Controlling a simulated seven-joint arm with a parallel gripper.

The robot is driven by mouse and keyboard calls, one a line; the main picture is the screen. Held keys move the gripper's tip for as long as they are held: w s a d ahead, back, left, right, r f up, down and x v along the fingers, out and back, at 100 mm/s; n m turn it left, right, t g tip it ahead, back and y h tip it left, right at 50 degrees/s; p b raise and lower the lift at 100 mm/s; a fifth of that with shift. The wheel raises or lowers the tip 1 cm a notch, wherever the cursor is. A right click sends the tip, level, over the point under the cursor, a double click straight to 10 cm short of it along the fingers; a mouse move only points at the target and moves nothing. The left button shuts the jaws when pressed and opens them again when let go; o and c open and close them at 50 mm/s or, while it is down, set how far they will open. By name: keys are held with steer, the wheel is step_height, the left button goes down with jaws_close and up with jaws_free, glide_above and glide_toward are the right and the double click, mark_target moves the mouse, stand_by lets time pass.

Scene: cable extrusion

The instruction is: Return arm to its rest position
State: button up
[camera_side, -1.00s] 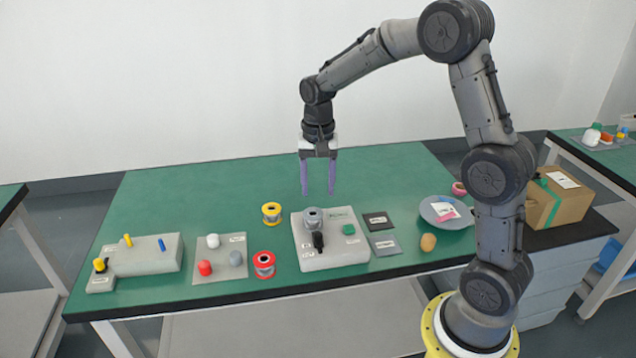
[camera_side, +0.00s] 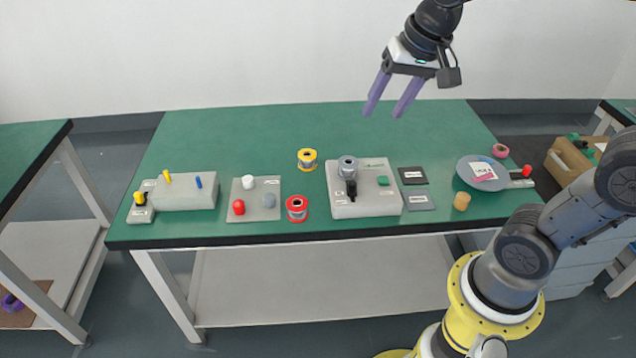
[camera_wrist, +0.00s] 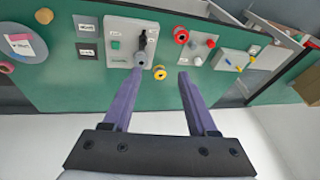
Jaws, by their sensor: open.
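My gripper (camera_side: 388,110) is open and empty, high above the back right of the green table (camera_side: 240,130) in the side view. Its two purple fingers point down and stand apart. In the wrist view my gripper (camera_wrist: 158,82) also shows spread fingers with nothing between them. A grey spool (camera_side: 347,165) sits on the pale machine block (camera_side: 375,205), well below and left of my gripper. That spool also shows in the wrist view (camera_wrist: 140,56). My gripper touches nothing.
A yellow spool (camera_side: 307,159) and a red spool (camera_side: 297,208) stand on the table. A plate (camera_side: 255,187) holds red, white and grey knobs. A long block (camera_side: 183,192) is at left. A round grey disc (camera_side: 483,173) and a cardboard box (camera_side: 572,157) are at right. The table's back is clear.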

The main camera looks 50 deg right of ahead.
steer(key=s+a+f+n, duration=0.1)
steer(key=s+f+n, duration=0.1)
steer(key=s+n, duration=0.2)
steer(key=s+a+f+n+t, duration=0.1)
steer(key=s+n, duration=0.2)
steer(key=s, duration=0.6)
steer(key=shift+a+f+n, duration=0.25)
steer(key=shift+f+n, duration=0.1)
steer(key=shift+n, duration=0.05)
stand_by(2.2)
